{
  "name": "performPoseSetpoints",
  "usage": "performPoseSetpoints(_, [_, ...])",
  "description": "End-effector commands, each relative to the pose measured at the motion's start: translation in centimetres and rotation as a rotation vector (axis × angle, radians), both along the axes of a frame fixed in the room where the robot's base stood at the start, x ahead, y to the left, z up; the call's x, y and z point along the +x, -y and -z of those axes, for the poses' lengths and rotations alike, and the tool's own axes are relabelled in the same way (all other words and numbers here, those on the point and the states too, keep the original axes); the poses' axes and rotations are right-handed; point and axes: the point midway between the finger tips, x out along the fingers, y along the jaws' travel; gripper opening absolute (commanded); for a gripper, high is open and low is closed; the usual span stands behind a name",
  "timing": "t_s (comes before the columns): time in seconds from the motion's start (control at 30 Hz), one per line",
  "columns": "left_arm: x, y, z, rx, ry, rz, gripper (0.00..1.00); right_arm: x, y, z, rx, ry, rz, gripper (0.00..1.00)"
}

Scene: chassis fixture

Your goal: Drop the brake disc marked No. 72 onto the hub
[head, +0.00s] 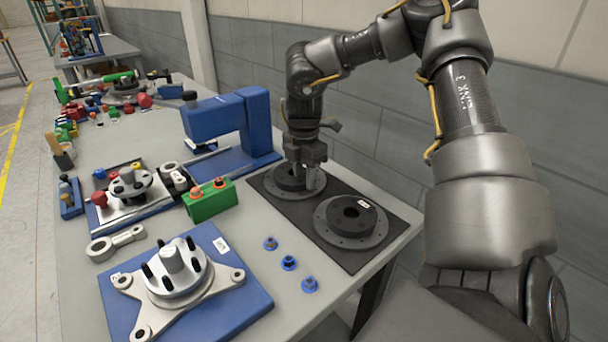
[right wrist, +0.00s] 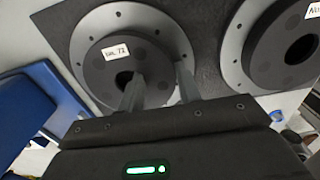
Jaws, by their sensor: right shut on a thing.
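The brake disc marked No. 72 (right wrist: 100,68) is a grey ring with a dark raised centre and a white label. It lies on the black mat and also shows in the head view (head: 283,183), partly hidden by my right gripper (head: 306,172). That gripper points down and is shut on the disc's raised centre, one finger at the central hole and one outside. The hub (head: 178,268) is silver, with a central boss and several black studs. It stands on a blue plate (head: 240,300) at the front left. My left gripper is not in view.
A second brake disc (head: 350,222) lies on the black mat (head: 375,262), its label unreadable. Several blue nuts (head: 288,262) stand between hub and mat. A green block (head: 210,201) and a tall blue fixture (head: 225,115) stand behind. A wall runs behind the table.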

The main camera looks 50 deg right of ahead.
Motion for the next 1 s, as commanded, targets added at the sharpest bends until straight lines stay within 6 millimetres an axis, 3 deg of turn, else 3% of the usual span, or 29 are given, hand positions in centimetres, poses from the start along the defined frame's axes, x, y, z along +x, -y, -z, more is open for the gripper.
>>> performPoseSetpoints(1.0, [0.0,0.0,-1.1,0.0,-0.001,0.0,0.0,0.1,0.0,-2.2,0.0,0.003,0.0,0.0])
